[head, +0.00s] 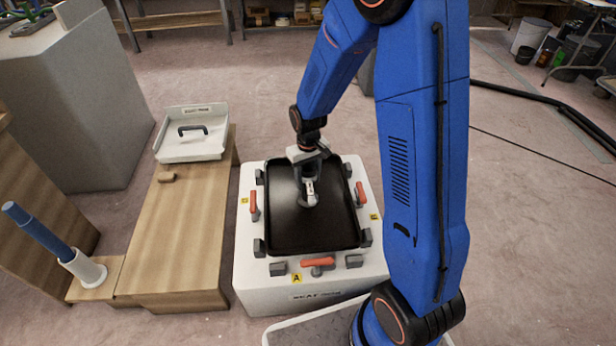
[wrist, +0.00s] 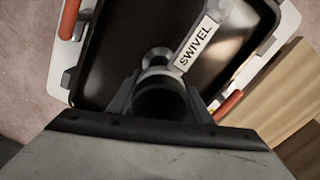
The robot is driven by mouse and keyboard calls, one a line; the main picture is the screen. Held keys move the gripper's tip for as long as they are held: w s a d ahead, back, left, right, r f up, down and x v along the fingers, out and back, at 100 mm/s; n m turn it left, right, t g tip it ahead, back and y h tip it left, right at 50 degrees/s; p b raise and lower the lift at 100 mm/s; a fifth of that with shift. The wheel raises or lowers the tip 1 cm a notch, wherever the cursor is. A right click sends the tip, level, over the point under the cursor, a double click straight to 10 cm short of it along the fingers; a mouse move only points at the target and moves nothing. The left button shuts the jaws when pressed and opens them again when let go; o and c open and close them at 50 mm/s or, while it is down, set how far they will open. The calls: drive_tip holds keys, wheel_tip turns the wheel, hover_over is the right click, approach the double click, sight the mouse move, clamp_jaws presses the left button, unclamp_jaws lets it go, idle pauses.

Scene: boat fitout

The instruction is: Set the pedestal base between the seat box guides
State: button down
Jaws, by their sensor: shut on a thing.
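The pedestal base (head: 285,230) is a black rectangular pan with a raised rim and a short post at its middle. It lies over the top of the white seat box (head: 250,285), within the ring of grey guides (head: 278,268). I cannot tell whether it rests fully on the box. My gripper (head: 307,188) is above the pan's middle, shut on the post. In the wrist view the jaws (wrist: 160,95) close around the dark round post, and a lever labelled SWIVEL (wrist: 195,42) sticks out beside it. The post's lower part is partly hidden.
Orange clamp handles (head: 318,262) stand around the seat box, one beside a yellow tag A (head: 296,279). Left is a wooden bench (head: 185,235) bearing a white tray (head: 190,151) with a dark handle. A blue rod (head: 38,230) stands in a white cup. Floor lies open behind.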

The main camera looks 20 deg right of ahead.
drive_tip(key=shift+f, duration=2.55)
drive_tip(key=c, duration=0.8)
unclamp_jaws()
drive_tip(key=shift+c, duration=0.2)
wheel_tip(320, 180, up, 17)
drive_tip(key=shift+r, duration=0.2)
